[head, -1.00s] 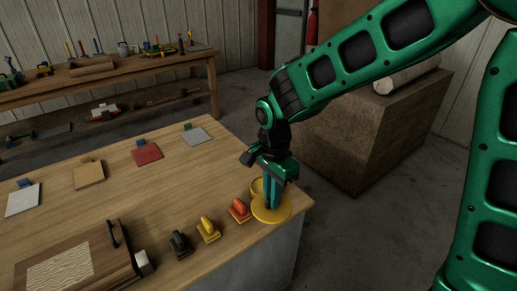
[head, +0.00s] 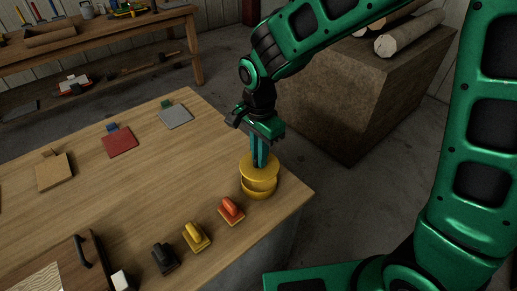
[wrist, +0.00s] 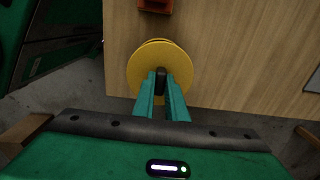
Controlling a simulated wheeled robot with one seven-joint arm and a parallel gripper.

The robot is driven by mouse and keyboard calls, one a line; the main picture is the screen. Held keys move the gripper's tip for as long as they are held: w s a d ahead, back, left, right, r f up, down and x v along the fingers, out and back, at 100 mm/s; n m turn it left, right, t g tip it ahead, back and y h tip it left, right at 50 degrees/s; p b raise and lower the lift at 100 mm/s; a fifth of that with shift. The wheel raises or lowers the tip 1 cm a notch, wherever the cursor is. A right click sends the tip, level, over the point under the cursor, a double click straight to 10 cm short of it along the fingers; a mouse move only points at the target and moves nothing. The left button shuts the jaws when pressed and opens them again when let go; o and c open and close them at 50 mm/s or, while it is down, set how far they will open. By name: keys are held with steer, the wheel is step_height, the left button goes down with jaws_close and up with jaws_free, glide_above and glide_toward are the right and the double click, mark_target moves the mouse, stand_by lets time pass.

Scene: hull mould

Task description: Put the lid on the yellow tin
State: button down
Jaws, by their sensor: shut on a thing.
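The yellow lid (head: 246,165) is a round disc held level over the yellow tin (head: 259,193), near the table's right corner. My gripper (head: 260,163) points down and is shut on the lid's dark knob, which shows between the fingertips in the wrist view (wrist: 161,82). The lid (wrist: 140,70) covers most of the tin there, with a thin sliver of yellow rim showing past its far edge. A darker band shows between lid and tin in the head view; I cannot tell whether they touch. The tin's mouth is mostly hidden.
Orange (head: 231,211), yellow (head: 196,237) and black (head: 165,257) handled tools stand left of the tin along the table's front edge. Grey (head: 175,116), red (head: 119,141) and tan (head: 54,172) boards lie farther back. The middle of the wooden table (head: 150,190) is clear.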

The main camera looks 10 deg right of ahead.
steer(key=shift+s+f, duration=0.1)
steer(key=shift+f, duration=2.35)
steer(key=c, duration=1.7)
jaws_free()
